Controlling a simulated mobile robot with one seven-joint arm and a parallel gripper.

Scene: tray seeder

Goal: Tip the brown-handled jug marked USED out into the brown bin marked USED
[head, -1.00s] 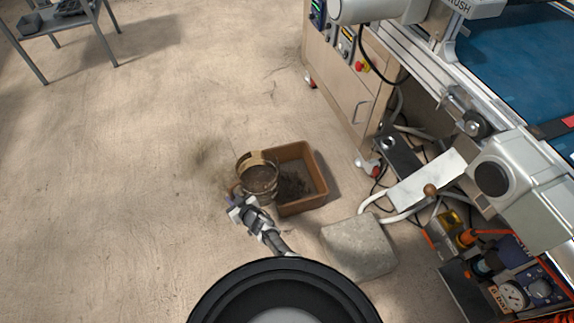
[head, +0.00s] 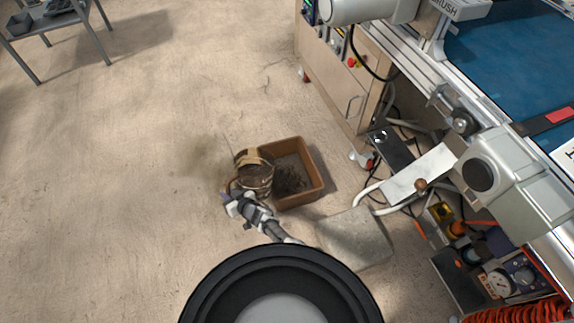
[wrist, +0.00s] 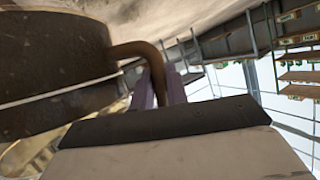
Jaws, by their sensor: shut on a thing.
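The jug (head: 256,180) is over the left side of the brown bin (head: 318,183) in the head view, tilted toward it. Dark material (head: 290,181) lies on the bin floor. My gripper (head: 233,199) is at the jug's lower left, shut on its brown handle. In the wrist view the jug's dark, dirty wall (wrist: 50,60) fills the left, and the brown handle (wrist: 140,50) runs between my gripper's fingers (wrist: 160,88). No USED marking can be read on the jug or bin. The jug's inside is mostly hidden now.
A grey stone-like block (head: 354,238) lies on the floor right of my arm. The machine's cabinet (head: 340,85) and cables stand to the right, with a pedal plate (head: 418,172). The floor at left is clear up to a grey table (head: 55,28).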

